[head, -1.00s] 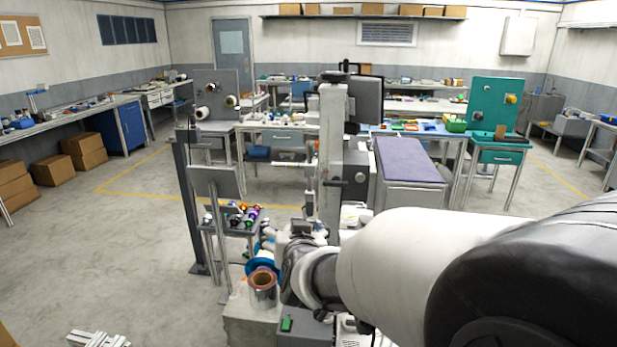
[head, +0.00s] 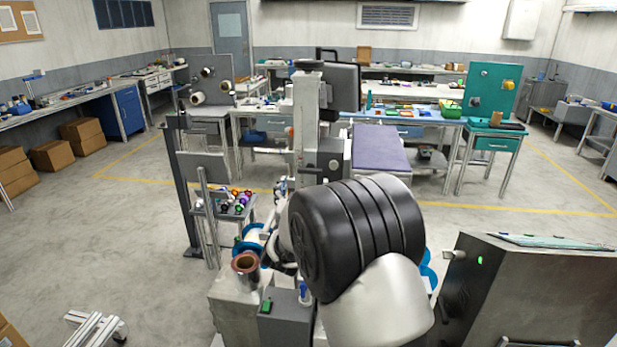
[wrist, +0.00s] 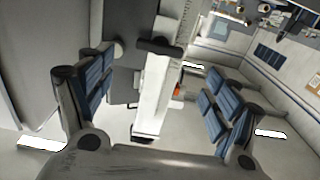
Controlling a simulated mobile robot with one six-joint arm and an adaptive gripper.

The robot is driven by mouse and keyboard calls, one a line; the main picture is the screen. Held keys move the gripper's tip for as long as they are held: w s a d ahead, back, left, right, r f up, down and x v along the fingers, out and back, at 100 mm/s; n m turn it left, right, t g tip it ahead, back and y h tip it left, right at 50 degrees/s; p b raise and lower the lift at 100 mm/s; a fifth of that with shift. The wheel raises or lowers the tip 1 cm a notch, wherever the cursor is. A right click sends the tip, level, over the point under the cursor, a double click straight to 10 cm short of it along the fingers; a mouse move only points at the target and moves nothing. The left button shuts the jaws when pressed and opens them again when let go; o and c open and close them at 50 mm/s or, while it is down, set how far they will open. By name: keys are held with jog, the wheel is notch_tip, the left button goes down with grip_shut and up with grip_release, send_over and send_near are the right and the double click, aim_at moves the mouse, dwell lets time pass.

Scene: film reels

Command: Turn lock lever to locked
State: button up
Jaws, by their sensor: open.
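In the wrist view my gripper (wrist: 157,78) is open and empty, its blue-padded fingers wide apart. Between and beyond them stands a pale upright column (wrist: 160,95). A dark lever-like bar (wrist: 158,47) crosses the column near its top; it looks like the lock lever, but I cannot tell for certain, nor its setting. No finger visibly touches it. My gripper is hidden there behind my own arm.
A copper-coloured reel (head: 246,264) sits at the front left of the machine. A dark metal cabinet (head: 510,290) stands at the right. A bench with a purple top (head: 380,150) is behind. Open floor (head: 130,230) lies to the left.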

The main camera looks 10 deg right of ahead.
aim_at(309, 172)
jog(key=x, duration=0.8)
jog(key=shift+w+b, duration=0.1)
jog(key=shift+b, duration=0.25)
jog(key=shift+c, duration=0.4)
jog(key=c, duration=0.9)
